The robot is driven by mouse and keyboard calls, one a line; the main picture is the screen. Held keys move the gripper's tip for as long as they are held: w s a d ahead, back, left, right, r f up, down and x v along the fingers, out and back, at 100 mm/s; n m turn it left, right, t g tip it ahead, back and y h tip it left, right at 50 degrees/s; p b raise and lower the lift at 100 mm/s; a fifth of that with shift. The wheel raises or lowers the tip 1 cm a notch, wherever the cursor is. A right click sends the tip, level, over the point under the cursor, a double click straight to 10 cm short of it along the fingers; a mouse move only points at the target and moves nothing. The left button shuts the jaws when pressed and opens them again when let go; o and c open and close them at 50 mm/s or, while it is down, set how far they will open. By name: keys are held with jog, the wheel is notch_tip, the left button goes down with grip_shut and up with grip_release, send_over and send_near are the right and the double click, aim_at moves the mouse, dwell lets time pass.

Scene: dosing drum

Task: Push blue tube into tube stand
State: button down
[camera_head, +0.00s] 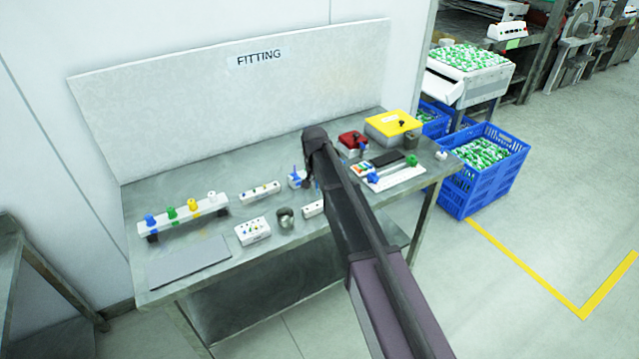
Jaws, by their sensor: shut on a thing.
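My gripper (314,168) hangs over the middle of the steel bench, seen from behind my arm. It is shut on a thin, dark blue piece (317,184), which looks like the blue tube; only a sliver shows below the fingers. Whether the held tube touches anything is too small to tell. My arm hides the bench to the right of the gripper.
On the bench (215,268), a white rack (183,218) holds blue, green, yellow and white pieces at left. White blocks (253,232), a grey cup (285,218) and a grey plate (188,264) lie in front.

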aim_at(317, 194)
jog(key=shift+f+b, duration=1.75)
jog(key=shift+f, duration=0.25)
jog(key=shift+f+b, duration=1.25)
dwell(0.8)
jog(key=c, duration=0.7)
grip_release()
jog(key=shift+s, duration=0.1)
